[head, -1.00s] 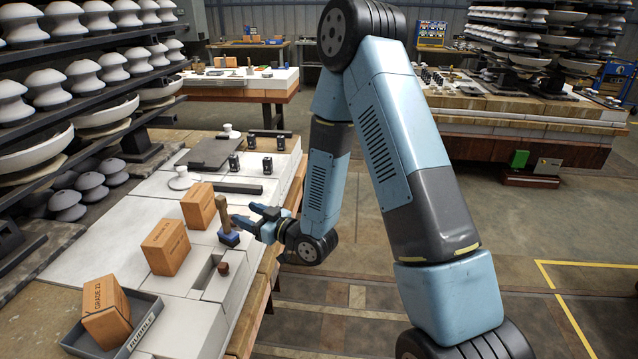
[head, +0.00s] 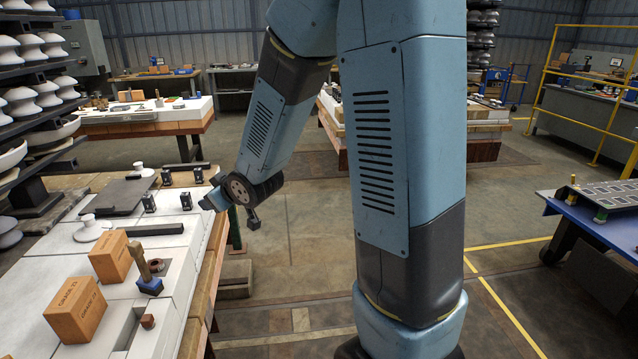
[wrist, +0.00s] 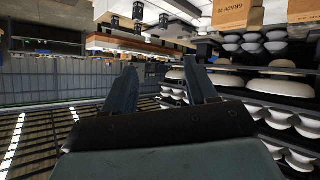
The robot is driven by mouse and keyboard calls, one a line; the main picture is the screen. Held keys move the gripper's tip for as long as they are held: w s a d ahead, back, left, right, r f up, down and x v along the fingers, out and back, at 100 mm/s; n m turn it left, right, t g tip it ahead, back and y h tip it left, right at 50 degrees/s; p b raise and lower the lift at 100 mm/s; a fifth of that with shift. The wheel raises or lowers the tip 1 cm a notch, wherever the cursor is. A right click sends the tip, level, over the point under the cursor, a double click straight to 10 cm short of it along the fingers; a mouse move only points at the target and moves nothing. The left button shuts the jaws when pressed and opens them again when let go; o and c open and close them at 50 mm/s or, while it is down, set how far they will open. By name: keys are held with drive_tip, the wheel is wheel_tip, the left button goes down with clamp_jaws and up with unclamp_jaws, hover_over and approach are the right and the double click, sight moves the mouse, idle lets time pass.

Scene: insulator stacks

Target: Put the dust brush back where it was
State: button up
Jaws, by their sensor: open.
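The dust brush (head: 149,284) stands on the light bench top, its wooden handle up and slightly tilted, its blue head at the bottom. It is beside a brown box and a small dark round fitting. My gripper (head: 208,201) is above the bench's right edge, well behind the brush and apart from it. In the wrist view my gripper (wrist: 163,82) shows two spread fingers with nothing between them. I cannot make out the brush in the wrist view.
Brown boxes (head: 111,256) stand left of the brush. A small brown block (head: 147,321) is in front of it. Small black blocks (head: 149,203) and a dark plate (head: 118,195) lie farther back. Shelves of insulators (head: 27,98) line the left.

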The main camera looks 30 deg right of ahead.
drive_tip(key=s+d+r+m+g+h, duration=0.2)
drive_tip(key=s+d+r+m+h, duration=0.2)
drive_tip(key=s+d+r, duration=0.7)
drive_tip(key=s+d+r+m+g, duration=0.1)
drive_tip(key=s, duration=0.8)
drive_tip(key=s+d+r+m+g, duration=0.1)
drive_tip(key=s+m+g, duration=0.1)
drive_tip(key=s, duration=0.7)
drive_tip(key=shift+d+r+g, duration=0.3)
drive_tip(key=shift+r, duration=0.05)
